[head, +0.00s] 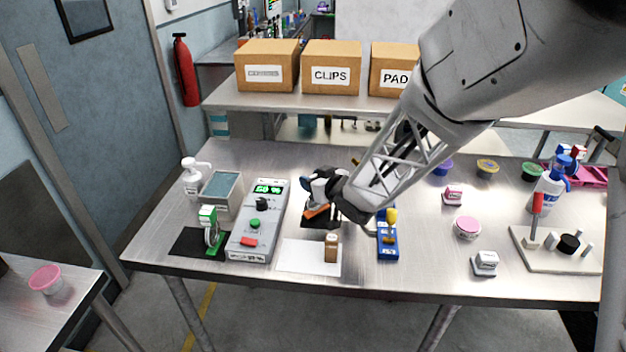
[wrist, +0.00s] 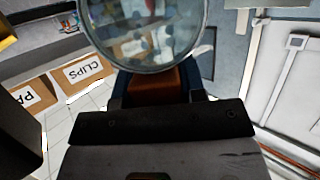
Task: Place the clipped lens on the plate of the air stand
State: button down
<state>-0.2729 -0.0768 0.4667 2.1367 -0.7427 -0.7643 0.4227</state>
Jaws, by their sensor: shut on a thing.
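In the wrist view, a round clear lens (wrist: 150,30) with a grey rim stands in an orange-brown clip (wrist: 172,84). My gripper (wrist: 165,95) is shut on this clip, with dark blue parts at its sides. In the head view, my gripper (head: 318,190) is above a black mat (head: 318,222) in the middle of the table; an orange piece (head: 316,211) shows just below it. The lens is hard to make out there. I cannot tell which item is the air stand; its plate is not clearly identifiable.
A grey control box (head: 257,222) with a green display stands left of my gripper, beside a green stand (head: 213,238). A small wooden block (head: 331,247) stands on a white sheet (head: 300,257) in front. A blue device (head: 388,240) is close at right. Boxes (head: 331,66) stand behind.

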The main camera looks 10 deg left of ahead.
jog(key=shift+f, duration=0.75)
jog(key=c, duration=0.8)
grip_release()
jog(key=shift+o, duration=0.9)
jog(key=shift+f, duration=0.1)
jog(key=shift+s, duration=0.1)
jog(key=shift+v, duration=1.05)
jog(key=shift+r+v, duration=0.15)
jog(key=shift+v, duration=1.25)
jog(key=shift+r+v, duration=0.1)
jog(key=shift+v, duration=1.3)
